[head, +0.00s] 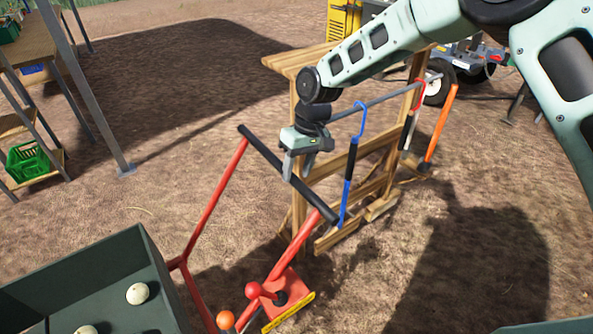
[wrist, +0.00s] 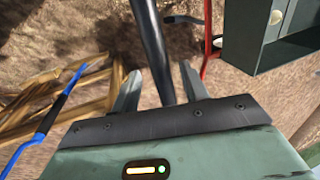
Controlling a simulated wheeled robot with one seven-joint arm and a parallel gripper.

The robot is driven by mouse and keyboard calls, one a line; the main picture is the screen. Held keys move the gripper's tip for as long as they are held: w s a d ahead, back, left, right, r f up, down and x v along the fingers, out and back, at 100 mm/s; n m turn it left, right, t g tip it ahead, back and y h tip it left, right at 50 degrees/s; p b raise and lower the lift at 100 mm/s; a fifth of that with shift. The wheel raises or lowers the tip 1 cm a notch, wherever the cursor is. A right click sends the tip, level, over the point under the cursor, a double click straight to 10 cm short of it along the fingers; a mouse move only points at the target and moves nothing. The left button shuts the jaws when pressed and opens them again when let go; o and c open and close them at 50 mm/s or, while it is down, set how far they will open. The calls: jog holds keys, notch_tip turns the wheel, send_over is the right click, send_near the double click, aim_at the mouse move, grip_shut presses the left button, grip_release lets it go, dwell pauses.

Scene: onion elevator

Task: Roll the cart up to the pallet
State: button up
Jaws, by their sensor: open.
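The cart handle, a black crossbar (head: 262,149) on a red tubular frame (head: 214,203), stands in the middle of the head view. My gripper (head: 298,168) is open at the middle of this bar. In the wrist view the black bar (wrist: 152,45) runs between the two spread fingers of my gripper (wrist: 160,85), with gaps on both sides. The lower part of the cart is partly hidden or out of frame. I cannot make out a pallet in either view.
A wooden rack (head: 297,108) with blue-handled and orange-handled tools stands just behind the bar. A dark green bin (head: 150,252) with white onions is at lower left. Shelves with a green crate (head: 30,163) stand at far left. Bare ground lies behind the handle.

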jog(key=shift+s+a+f, duration=0.15)
jog(key=shift+a+f, duration=0.05)
jog(key=shift+f, duration=0.5)
grip_shut()
jog(key=s+a+b, duration=0.1)
jog(key=s+a, duration=0.8)
jog(key=a, duration=0.5)
jog(key=s+a+b, duration=0.1)
jog(key=s+a, duration=0.9)
jog(key=a, duration=0.4)
jog(key=shift+s+a, duration=0.25)
jog(key=shift+a, duration=0.15)
jog(key=shift+r, duration=0.1)
grip_release()
jog(key=shift+s+a, duration=0.1)
jog(key=shift+a, duration=0.05)
